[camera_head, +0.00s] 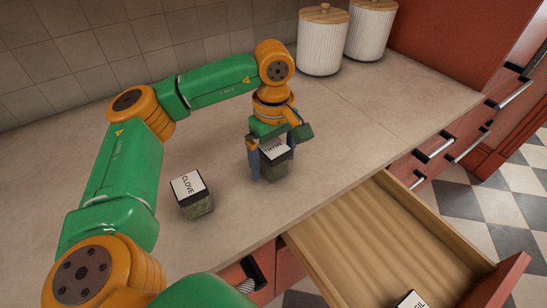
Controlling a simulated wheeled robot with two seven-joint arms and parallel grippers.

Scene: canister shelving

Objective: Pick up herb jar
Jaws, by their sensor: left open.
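A herb jar labelled THYME (276,167) stands on the counter near its front edge. My left gripper (270,172) points down over it, with one finger on each side of the jar. The fingers are open, and I cannot tell whether they touch the jar. A second jar, labelled CLOVE (196,205), stands on the counter to the left and nearer to me. A third jar (411,301) lies low in the open drawer, cut off by the bottom edge; its label ends in "IL". My right gripper is not in view.
The wooden drawer (385,225) is pulled out below the counter's front edge, mostly empty. Two white ribbed canisters (322,45) with wooden lids stand at the back. The counter (350,125) is clear right of the THYME jar. Tiled wall behind.

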